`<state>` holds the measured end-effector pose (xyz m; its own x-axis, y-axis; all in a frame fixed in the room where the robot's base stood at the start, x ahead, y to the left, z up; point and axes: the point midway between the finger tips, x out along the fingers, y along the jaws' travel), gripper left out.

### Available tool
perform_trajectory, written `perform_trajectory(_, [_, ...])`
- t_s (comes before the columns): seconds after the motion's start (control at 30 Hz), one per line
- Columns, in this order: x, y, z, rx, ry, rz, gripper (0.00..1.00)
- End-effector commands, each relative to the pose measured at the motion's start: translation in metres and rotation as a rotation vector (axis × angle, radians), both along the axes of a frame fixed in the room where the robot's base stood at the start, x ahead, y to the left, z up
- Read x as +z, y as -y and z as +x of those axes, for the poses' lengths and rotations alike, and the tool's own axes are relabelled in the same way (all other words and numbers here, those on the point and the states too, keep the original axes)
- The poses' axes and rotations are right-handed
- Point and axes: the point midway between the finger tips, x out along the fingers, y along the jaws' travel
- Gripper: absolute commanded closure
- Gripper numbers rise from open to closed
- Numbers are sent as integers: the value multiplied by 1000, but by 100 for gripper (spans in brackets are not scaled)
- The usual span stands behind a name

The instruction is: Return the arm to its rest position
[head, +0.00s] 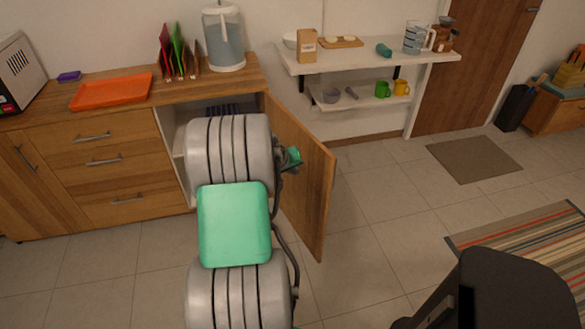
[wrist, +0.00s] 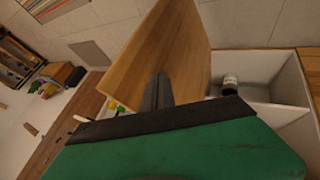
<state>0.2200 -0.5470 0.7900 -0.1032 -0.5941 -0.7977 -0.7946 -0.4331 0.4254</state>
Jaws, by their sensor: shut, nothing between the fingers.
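My gripper (wrist: 159,80) shows in the wrist view with its dark fingers together and nothing between them. The fingers overlap the open wooden cabinet door (wrist: 165,40) in that view; I cannot tell whether they touch it. In the head view my grey and green arm reaches up in front of the cabinet, and the same door (head: 303,175) stands open just to its right.
The white cabinet interior (wrist: 278,112) is open, with a small dark jar (wrist: 229,85) inside. A wall shelf (head: 375,55) is at the back right.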

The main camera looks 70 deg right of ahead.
Motion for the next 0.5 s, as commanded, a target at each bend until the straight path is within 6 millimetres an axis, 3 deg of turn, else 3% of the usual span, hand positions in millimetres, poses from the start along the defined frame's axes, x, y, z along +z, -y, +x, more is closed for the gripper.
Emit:
perform_trajectory(0.13, [16,-12,1,2,0,0,100])
perform_trajectory(0.33, [14,-21,-3,-54,25,29,100])
perform_trajectory(0.43, [-14,-60,-4,-125,51,180,100])
perform_trajectory(0.5, [-40,-102,-11,-158,42,307,100])
